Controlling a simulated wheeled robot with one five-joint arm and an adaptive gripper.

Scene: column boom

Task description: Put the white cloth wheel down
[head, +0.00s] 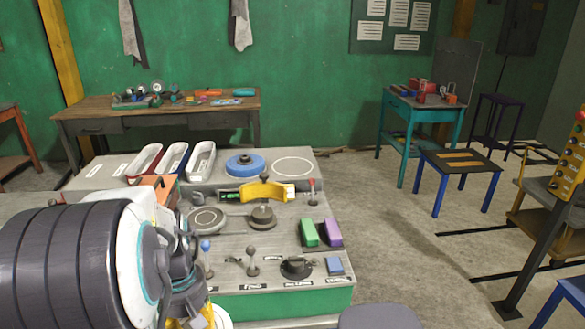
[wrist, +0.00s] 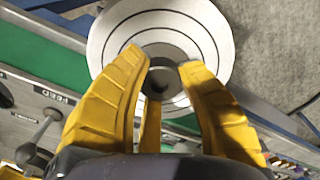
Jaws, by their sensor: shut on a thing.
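The white cloth wheel (wrist: 208,38) is a pale disc with dark concentric rings and a dark hub at its middle. In the wrist view my gripper (wrist: 160,72) has its yellow fingers closed around the hub. In the head view only a pale sliver of the wheel (head: 223,317) shows at the bottom edge, beside my yellow fingers. My arm hides the rest. The wheel is held in front of the bench's green front face, with grey floor showing beyond it.
The bench (head: 232,252) carries a blue wheel (head: 245,163), an empty white ring outline (head: 293,167), a yellow curved piece (head: 265,192), two grey discs, three trays, levers, and green (head: 309,232) and purple (head: 328,232) blocks. A dark seat (head: 380,317) stands near its front right.

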